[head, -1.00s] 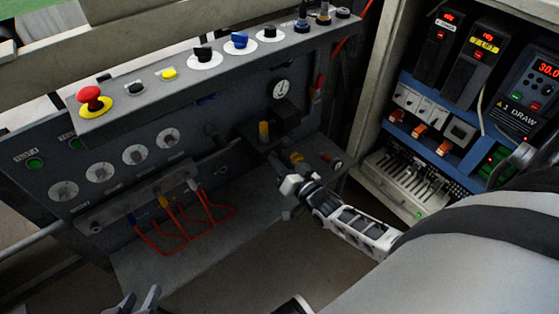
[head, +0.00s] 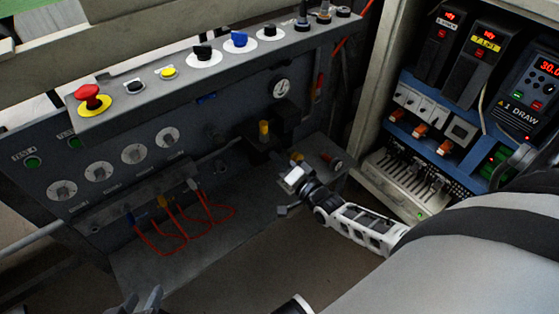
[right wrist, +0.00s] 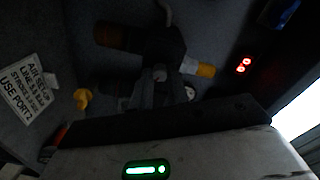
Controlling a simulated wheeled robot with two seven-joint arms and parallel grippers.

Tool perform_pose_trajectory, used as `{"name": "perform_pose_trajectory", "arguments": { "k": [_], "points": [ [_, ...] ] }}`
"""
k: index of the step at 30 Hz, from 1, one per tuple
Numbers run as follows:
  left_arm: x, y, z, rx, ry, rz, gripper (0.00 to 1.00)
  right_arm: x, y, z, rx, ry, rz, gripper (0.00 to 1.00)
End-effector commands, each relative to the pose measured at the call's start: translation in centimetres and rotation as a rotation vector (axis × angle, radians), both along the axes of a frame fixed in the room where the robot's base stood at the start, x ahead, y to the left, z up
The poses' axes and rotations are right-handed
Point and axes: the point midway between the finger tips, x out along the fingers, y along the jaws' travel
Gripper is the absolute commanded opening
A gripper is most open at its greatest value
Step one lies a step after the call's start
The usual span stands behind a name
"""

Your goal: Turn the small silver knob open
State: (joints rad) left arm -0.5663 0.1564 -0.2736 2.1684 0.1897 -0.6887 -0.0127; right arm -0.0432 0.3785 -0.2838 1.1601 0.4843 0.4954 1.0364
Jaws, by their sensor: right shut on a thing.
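My right gripper (head: 287,192) is at the right end of the dark control panel, below the gauge, with its jaws turned to the side. In the right wrist view my right gripper (right wrist: 160,84) has its fingers close together on a small grey metal piece (right wrist: 160,73), which appears to be the small silver knob. The fingers hide most of it, and its turned angle cannot be read. In the head view the knob is hidden by the gripper. My left gripper (head: 140,303) is at the bottom left edge, fingers apart and empty, away from the panel.
Red cables (head: 180,232) loop over the lower shelf. An electrical cabinet (head: 376,195) stands right.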

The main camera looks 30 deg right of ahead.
Motion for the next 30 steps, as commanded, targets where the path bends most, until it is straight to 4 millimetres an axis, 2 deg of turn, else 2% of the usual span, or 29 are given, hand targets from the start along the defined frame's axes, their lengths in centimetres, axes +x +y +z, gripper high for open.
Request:
{"name": "perform_pose_trajectory", "arguments": {
  "k": [10,11,12,13,23,26,30],
  "points": [
    [0.1,-0.1,0.1,-0.001,-0.003,-0.001,0.36,0.0,-0.1,-0.1,0.0,0.003,-0.001,0.0],
    [0.1,-0.1,0.1,-0.001,-0.003,-0.001,0.36,0.0,-0.1,-0.1,0.0,0.003,-0.001,0.25],
    [0.1,0.0,0.1,-0.001,-0.004,-0.001,0.36,0.0,-0.1,-0.1,0.0,0.002,-0.001,0.36],
    [0.1,0.0,0.1,-0.001,-0.004,-0.001,0.36,0.0,-0.1,-0.1,0.0,0.002,-0.001,0.39],
    [0.1,0.0,0.3,-0.002,-0.006,0.0,0.36,-0.4,-0.1,0.0,0.0,0.002,0.0,0.39],
    [0.2,0.0,0.8,-0.001,-0.013,0.002,0.36,-1.4,-0.1,0.1,0.0,0.002,0.0,0.39],
    [0.0,0.2,1.8,0.0,-0.028,0.01,0.36,-4.2,-0.3,0.2,0.0,0.006,0.0,0.39]
  ]
}}
